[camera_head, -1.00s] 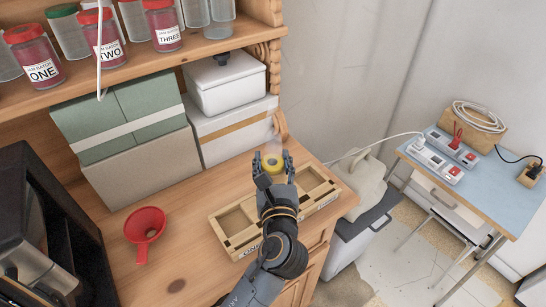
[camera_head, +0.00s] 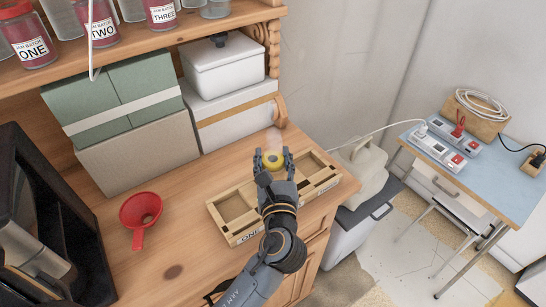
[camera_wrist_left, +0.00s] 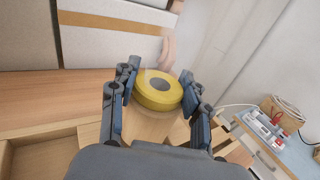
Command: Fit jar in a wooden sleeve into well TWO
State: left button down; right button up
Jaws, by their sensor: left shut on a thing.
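The jar shows as a round yellow lid with a grey centre (camera_head: 273,159); it also shows in the left wrist view (camera_wrist_left: 158,89). A wood-coloured part below it is mostly hidden, and I cannot make out the sleeve clearly. My left gripper (camera_head: 275,162) is shut on the jar, one finger on each side; its fingers also flank the lid in the wrist view (camera_wrist_left: 156,95). A wooden tray (camera_head: 225,229) with the label ONE lies below and in front. Its left and right wells look empty; my gripper covers its middle. My right gripper is out of view.
A red funnel (camera_head: 141,210) lies on the counter at left, by a dark machine (camera_head: 50,235). Stacked boxes (camera_head: 235,120) stand behind. Red-lidded jars (camera_head: 27,40) line the shelf. Clear counter (camera_head: 185,215) lies left of the tray.

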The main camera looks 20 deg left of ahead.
pick_arm(q)
jog(key=shift+r, duration=0.1)
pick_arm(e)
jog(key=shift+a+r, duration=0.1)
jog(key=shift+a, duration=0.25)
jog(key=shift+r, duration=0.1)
pick_arm(q)
jog(key=shift+p, duration=0.4)
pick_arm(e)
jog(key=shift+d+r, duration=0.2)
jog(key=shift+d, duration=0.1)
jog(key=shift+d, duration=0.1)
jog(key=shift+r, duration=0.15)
pick_arm(q)
jog(key=shift+p, duration=0.35)
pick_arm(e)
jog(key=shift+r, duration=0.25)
pick_arm(q)
jog(key=shift+p, duration=0.4)
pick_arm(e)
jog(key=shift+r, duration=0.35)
pick_arm(q)
jog(key=shift+f+b, duration=0.9)
jog(key=shift+f, duration=0.75)
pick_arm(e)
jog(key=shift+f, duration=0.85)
